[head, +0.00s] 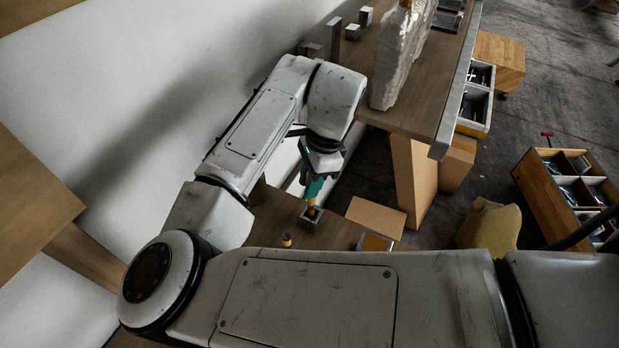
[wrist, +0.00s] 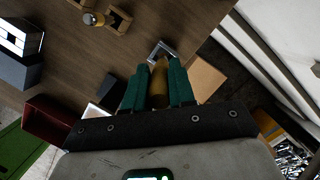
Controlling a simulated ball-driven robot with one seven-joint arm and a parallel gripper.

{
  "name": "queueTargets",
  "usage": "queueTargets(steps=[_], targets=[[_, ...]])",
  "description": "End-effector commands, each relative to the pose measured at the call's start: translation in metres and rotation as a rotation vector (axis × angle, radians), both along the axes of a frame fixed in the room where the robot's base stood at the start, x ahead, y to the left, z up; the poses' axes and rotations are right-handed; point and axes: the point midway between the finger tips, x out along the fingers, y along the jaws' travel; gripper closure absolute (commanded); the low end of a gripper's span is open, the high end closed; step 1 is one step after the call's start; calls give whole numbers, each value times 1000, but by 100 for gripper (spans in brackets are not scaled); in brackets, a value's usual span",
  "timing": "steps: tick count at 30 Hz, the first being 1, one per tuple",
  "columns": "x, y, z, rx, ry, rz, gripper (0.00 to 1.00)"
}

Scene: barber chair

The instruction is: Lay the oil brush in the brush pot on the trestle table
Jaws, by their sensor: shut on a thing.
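My gripper (head: 314,186), with its teal fingers, points down over the small trestle table (head: 272,217). It is shut on the oil brush (head: 312,201), a yellow-brown piece that also shows between the fingers in the wrist view (wrist: 159,84). A small square grey-rimmed holder, seemingly the brush pot (head: 309,222), stands on the table right beneath the brush; it also shows just beyond the fingertips in the wrist view (wrist: 162,47). The brush's lower end overlaps the holder's opening in the head view. I cannot tell whether it is inside or above it.
A wooden square holder (wrist: 118,19) is near the jar in the wrist view.

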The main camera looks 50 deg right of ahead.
Motion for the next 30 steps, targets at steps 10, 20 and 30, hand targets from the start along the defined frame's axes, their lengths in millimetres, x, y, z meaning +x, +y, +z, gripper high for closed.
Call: queueTargets(steps=[10,20,30], targets=[[0,0,-26,0,0,0,100],[0,0,-41,-1,1,0,100],[0,0,-44,-1,1,0,100]])
